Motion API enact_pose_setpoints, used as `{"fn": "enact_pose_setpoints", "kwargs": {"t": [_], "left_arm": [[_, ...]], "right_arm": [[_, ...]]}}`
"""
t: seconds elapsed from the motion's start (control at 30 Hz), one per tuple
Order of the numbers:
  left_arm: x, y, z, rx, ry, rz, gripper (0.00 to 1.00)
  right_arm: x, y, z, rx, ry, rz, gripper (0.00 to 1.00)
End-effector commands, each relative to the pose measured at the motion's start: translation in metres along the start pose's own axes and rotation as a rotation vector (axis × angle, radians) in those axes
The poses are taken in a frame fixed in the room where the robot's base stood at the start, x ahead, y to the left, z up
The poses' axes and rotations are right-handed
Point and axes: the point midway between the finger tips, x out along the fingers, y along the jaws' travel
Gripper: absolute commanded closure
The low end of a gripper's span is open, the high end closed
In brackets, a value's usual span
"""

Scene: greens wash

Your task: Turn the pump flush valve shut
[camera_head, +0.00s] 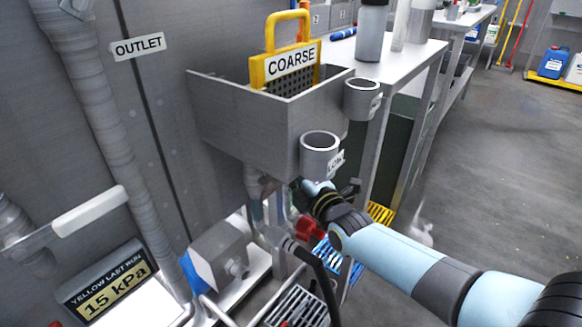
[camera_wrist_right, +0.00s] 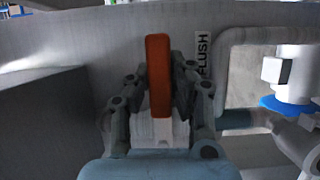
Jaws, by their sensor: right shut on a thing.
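In the right wrist view, a red-orange valve handle (camera_wrist_right: 158,75) stands upright between the fingers of my right gripper (camera_wrist_right: 160,85). The fingers are shut on it from both sides. A label reading FLUSH (camera_wrist_right: 203,58) sits just right of the handle, partly covered by a finger. In the head view my right gripper (camera_head: 303,190) is below the grey box, close under the round cup. A red part (camera_head: 310,229) shows just below the gripper there; I cannot tell whether it is the same handle. My left gripper is not in view.
A grey box (camera_head: 230,125) with a yellow-handled COARSE screen (camera_head: 290,66) hangs above the gripper. A grey pump (camera_head: 222,252), pipes and a black hose (camera_head: 322,275) crowd the left and below. A pressure display (camera_head: 103,285) reads 15 kPa. Open floor (camera_head: 480,190) lies right.

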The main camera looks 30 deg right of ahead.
Motion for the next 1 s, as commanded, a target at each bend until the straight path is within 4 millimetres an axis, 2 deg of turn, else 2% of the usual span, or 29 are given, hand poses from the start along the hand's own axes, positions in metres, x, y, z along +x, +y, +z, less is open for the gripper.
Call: {"fn": "enact_pose_setpoints", "kwargs": {"t": [0.07, 0.1, 0.27, 0.5, 0.63, 0.77, 1.0], "left_arm": [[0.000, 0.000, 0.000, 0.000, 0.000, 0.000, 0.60], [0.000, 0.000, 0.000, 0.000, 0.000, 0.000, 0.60], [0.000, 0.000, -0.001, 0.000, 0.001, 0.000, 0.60], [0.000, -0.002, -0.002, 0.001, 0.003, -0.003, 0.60], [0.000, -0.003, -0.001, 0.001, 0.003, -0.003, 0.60], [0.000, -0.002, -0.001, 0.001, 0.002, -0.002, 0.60], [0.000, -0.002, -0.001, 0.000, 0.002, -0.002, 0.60]], "right_arm": [[-0.003, -0.005, 0.001, -0.003, 0.000, -0.012, 1.00], [-0.003, -0.005, 0.001, -0.003, 0.000, -0.012, 0.78], [-0.002, -0.004, 0.000, -0.002, 0.000, -0.008, 0.57], [-0.001, -0.002, 0.000, -0.002, 0.000, -0.004, 0.56], [-0.009, -0.002, 0.000, -0.002, 0.000, -0.004, 0.56], [-0.032, -0.003, 0.000, -0.001, 0.000, -0.006, 0.56], [-0.086, -0.003, 0.000, -0.002, 0.000, -0.007, 0.56]]}}
